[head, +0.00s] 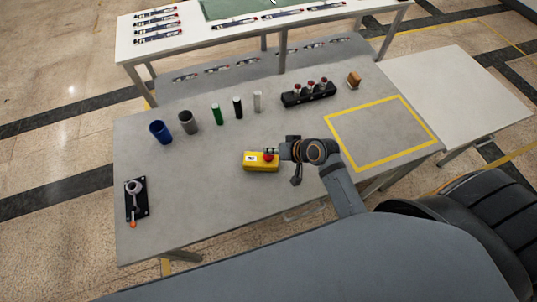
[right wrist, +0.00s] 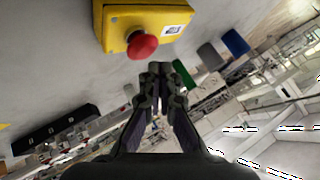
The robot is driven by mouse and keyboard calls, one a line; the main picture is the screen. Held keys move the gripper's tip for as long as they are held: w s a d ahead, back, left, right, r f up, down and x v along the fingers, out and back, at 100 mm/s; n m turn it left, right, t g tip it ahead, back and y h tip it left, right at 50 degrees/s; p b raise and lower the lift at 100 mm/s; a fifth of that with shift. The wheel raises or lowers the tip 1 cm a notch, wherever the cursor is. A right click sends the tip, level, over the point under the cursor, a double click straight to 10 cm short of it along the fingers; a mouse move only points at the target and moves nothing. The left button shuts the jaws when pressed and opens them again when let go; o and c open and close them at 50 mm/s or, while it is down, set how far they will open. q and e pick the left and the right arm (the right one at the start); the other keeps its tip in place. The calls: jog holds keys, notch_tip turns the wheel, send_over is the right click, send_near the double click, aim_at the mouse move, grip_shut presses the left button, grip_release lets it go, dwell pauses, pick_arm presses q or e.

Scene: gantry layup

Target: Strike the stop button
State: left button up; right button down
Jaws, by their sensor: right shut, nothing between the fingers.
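The stop button is a red mushroom cap (head: 268,156) on a yellow box (head: 257,166) with a small white label, standing on the grey table. My right gripper (head: 280,152) is shut and empty, at the right of the red cap in the head view. In the right wrist view the red cap (right wrist: 142,45) and the yellow box (right wrist: 118,24) are just ahead of and to the left of my shut fingertips (right wrist: 160,69). A small gap shows there between cap and fingers. My left gripper is not in view.
Blue (head: 160,132) and grey (head: 188,122) cups and several small cylinders stand behind the box. A lever on a black plate (head: 143,205) is at left. The table's front is clear.

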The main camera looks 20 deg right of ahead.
aim_at(271, 157)
jog(key=shift+f, duration=0.4)
jog(key=shift+f, duration=0.55)
dwell(0.5)
jog(key=shift+r+p, duration=0.9)
jog(key=shift+r, duration=0.1)
notch_tip(271, 157, up, 5)
jog(key=p, duration=0.5)
jog(key=shift+r+p, duration=0.15)
jog(key=shift+p, duration=0.2)
